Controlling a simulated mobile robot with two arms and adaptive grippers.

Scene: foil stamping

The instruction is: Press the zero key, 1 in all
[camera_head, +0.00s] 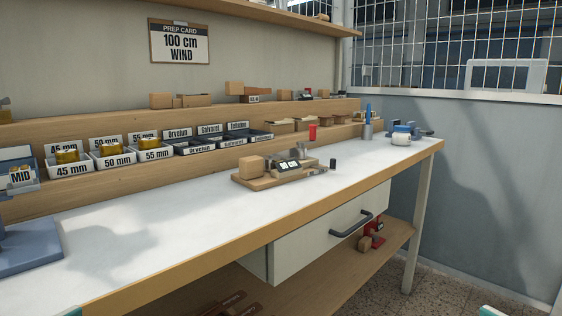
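A small device (289,168) stands on the white bench top, right of the middle. It has a wooden base, a pale wooden block at its left end, a grey-beige body and a small dark panel with light patches (289,165). A separate zero key cannot be made out at this size. A small dark upright piece (333,164) stands at the device's right end. Neither gripper can be made out. Only small teal and white bits, probably of my arms, show at the bottom edge, left and right, well apart from the device.
Bins labelled 45, 50 and 55 mm (112,162) and dark labelled trays (218,142) line the back ledge. A prep card (180,42) reads "100 cm WIND". The front bench top is clear; a drawer handle (352,224) juts out below.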

